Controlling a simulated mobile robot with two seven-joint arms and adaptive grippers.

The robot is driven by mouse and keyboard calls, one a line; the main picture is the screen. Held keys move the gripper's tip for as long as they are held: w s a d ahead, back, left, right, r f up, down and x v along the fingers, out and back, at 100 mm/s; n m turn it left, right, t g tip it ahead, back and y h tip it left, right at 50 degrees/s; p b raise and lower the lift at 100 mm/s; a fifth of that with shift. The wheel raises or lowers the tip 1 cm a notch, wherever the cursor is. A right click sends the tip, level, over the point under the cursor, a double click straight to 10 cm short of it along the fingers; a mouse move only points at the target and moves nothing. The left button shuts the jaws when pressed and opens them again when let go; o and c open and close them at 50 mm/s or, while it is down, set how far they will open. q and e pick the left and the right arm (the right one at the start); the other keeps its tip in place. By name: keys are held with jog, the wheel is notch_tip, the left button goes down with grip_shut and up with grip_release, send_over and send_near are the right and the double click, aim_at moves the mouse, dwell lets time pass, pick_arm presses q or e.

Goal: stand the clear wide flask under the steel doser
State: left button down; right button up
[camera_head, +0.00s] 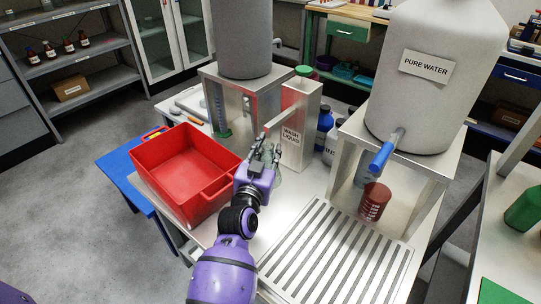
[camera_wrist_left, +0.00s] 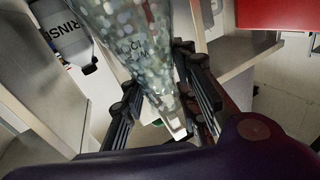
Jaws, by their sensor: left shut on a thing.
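The clear wide flask (camera_wrist_left: 145,40) fills the middle of the left wrist view, with its narrow part between the fingers. My left gripper (camera_wrist_left: 160,110) is shut on it. In the camera_head view my left gripper (camera_head: 266,150) is in front of the steel doser (camera_head: 296,138), a tall box labelled WASH LIQUID with an arm reaching out at its top left. The flask (camera_head: 275,176) shows faintly there, mostly hidden by the fingers, close to the doser's front. I cannot tell whether its base touches the bench. My right gripper is not in view.
A red tray (camera_head: 185,200) stands left of my gripper. A white PURE WATER tank (camera_head: 425,105) with a blue tap sits on a steel stand at the right, a brown-red jar (camera_head: 375,202) below it. A slatted drain grid (camera_head: 335,255) lies in front. A grey tank (camera_head: 243,40) stands behind.

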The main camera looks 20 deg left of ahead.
aim_at(269, 160)
pick_arm(q)
jog(key=f+b, duration=0.1)
jog(key=f, duration=0.1)
jog(key=f+b, duration=0.1)
jog(key=b, duration=0.1)
jog(key=shift+w+f, duration=0.35)
jog(key=shift+s+f+b, duration=0.1)
jog(key=shift+b, duration=0.25)
jog(key=c, duration=1.4)
grip_release()
jog(key=shift+f, duration=0.1)
jog(key=shift+o, duration=0.2)
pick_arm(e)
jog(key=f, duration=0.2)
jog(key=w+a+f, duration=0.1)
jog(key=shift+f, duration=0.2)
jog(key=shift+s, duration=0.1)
